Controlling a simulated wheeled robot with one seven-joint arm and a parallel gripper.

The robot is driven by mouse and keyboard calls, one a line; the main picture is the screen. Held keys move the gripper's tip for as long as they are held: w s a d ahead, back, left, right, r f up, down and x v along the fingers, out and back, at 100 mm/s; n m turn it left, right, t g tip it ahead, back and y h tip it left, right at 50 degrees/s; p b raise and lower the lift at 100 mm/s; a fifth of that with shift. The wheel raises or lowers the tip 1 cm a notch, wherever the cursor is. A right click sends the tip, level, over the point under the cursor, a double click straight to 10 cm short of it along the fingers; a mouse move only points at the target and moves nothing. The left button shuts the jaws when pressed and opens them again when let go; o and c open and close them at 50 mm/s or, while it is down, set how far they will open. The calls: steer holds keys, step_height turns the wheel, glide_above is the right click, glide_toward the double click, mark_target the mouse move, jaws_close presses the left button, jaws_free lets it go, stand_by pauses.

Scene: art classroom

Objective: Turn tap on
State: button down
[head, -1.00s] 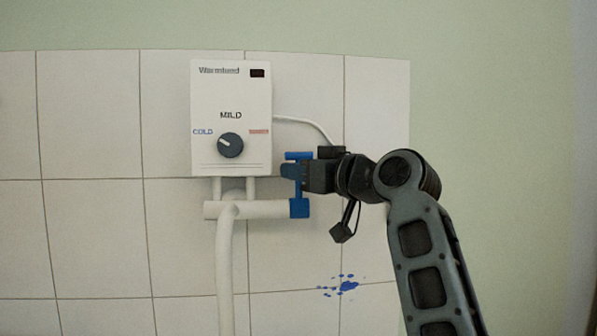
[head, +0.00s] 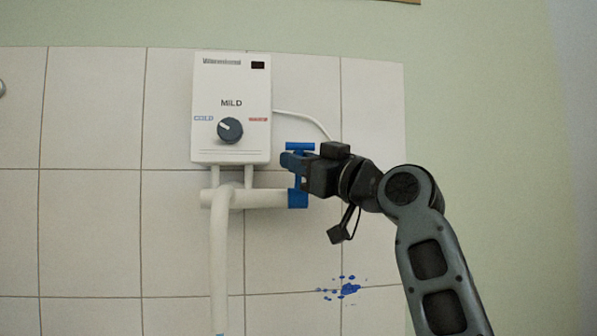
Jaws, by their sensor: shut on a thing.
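The blue tap (head: 298,198) sits at the right end of a white horizontal pipe (head: 258,198) under a white water heater (head: 231,100). Its blue T-shaped handle (head: 300,146) stands above the tap body. My gripper (head: 290,163) reaches in from the right and is shut on the tap handle, around its stem below the crossbar. The fingers hide part of the stem. Whether water runs cannot be seen.
The heater's dark dial (head: 230,130) is close to the left of my gripper. A thin white cable (head: 308,121) runs above it. A white hose (head: 219,265) hangs below the pipe. Blue paint splatter (head: 348,290) marks the tiled wall (head: 95,230).

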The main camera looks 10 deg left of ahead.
steer(key=c, duration=1.2)
jaws_free()
steer(key=shift+d, duration=0.1)
steer(key=v, duration=0.7)
steer(key=shift+s+d+f, duration=0.2)
steer(key=shift+d, duration=0.05)
